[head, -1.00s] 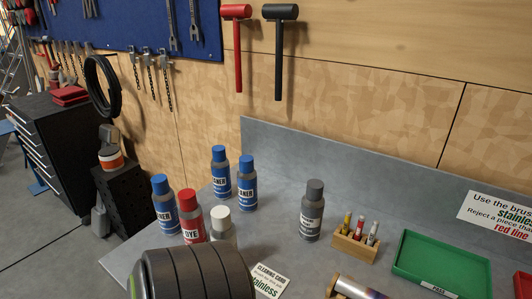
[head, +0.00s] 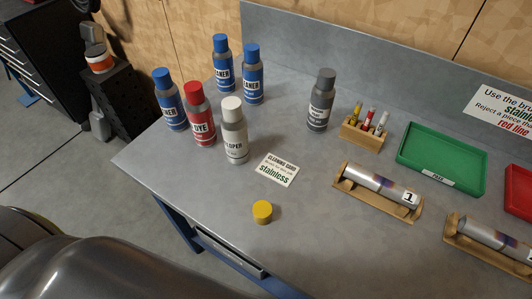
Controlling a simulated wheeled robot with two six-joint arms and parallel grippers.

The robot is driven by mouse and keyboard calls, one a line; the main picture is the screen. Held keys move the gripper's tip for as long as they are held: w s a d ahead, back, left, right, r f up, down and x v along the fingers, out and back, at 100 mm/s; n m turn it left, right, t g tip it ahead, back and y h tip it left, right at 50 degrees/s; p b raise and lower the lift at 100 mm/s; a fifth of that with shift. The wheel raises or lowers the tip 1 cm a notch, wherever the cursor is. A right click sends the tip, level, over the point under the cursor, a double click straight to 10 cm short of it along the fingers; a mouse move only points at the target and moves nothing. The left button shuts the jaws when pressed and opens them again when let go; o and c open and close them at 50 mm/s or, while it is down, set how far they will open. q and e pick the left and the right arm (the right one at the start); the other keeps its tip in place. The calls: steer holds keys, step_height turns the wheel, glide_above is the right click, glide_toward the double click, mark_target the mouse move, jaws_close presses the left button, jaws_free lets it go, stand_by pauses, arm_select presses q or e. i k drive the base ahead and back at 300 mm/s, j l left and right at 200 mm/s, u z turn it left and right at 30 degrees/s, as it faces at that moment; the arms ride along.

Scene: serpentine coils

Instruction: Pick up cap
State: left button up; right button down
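A small round yellow cap (head: 262,212) lies on the grey metal bench (head: 215,205) near its front edge, in front of the stainless cleaning card (head: 277,170). Nothing touches the cap. Several spray cans stand behind it, among them a white-capped can (head: 234,131), a red-capped can (head: 199,115) and a grey-capped can (head: 320,101). Neither of my grippers shows in the head view.
Blue-capped cleaner cans (head: 170,101) stand at the back left. A wooden brush holder (head: 361,133), a green tray (head: 441,160), a red tray (head: 519,190) and a tube marked 1 on a wooden cradle (head: 379,187) stand to the right. Bench around the cap is clear.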

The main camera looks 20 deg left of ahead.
mark_target(262, 211)
steer(key=u, duration=0.6)
steer(key=z, duration=2.5)
steer(key=u, duration=1)
steer(key=k+l+u, duration=0.15)
steer(key=u, duration=0.3)
steer(key=k+l+u, duration=0.2)
steer(key=u, duration=0.2)
steer(key=k+l+u, duration=0.1)
steer(key=u, duration=0.35)
steer(key=k, duration=0.1)
